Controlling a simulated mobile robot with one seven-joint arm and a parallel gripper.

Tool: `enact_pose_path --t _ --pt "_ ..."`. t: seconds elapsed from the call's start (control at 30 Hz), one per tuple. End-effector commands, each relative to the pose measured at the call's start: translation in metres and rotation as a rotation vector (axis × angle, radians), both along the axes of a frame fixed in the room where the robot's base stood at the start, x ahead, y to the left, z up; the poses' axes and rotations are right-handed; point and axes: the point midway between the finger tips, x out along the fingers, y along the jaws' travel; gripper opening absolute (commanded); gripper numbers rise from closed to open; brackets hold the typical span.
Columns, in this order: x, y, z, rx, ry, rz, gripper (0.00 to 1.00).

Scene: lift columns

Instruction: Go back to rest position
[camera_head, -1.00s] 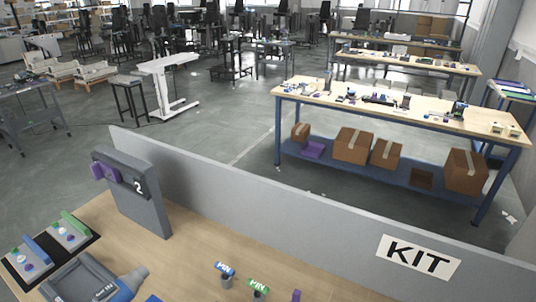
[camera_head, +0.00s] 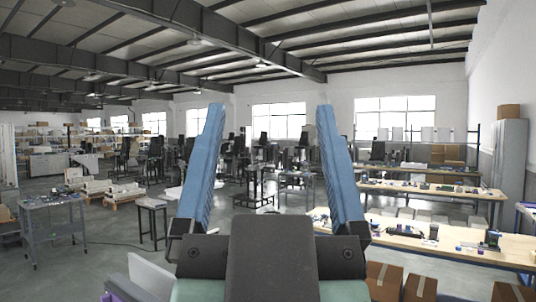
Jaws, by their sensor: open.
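My gripper (camera_head: 268,120) stands upright in the middle of the head view, very close to the camera. Its two long blue fingers point up and are wide apart. Nothing is between them except the far background. The dark palm of my gripper fills the bottom middle and hides what lies behind it. A light grey panel edge (camera_head: 150,277) shows at the lower left, with a small purple thing (camera_head: 122,291) beside it.
A wooden workbench (camera_head: 455,242) with small parts stands at the right, with cardboard boxes (camera_head: 420,288) below it. Another long bench (camera_head: 430,190) is farther back. A grey metal table (camera_head: 52,204) and a stool (camera_head: 152,204) stand at the left. Open floor lies between them.

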Motion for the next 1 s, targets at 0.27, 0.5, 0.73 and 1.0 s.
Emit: enact_pose_path --t 0.27,0.5,0.73,1.0 --pt "-0.008 0.002 0.008 -0.019 -0.034 -0.014 0.87" --pt "-0.007 0.002 -0.010 -0.017 -0.031 -0.012 0.87" --pt "-0.007 0.003 -0.059 -0.016 -0.031 -0.003 0.87" --pt "-0.007 0.003 -0.087 -0.015 -0.032 0.000 0.87"
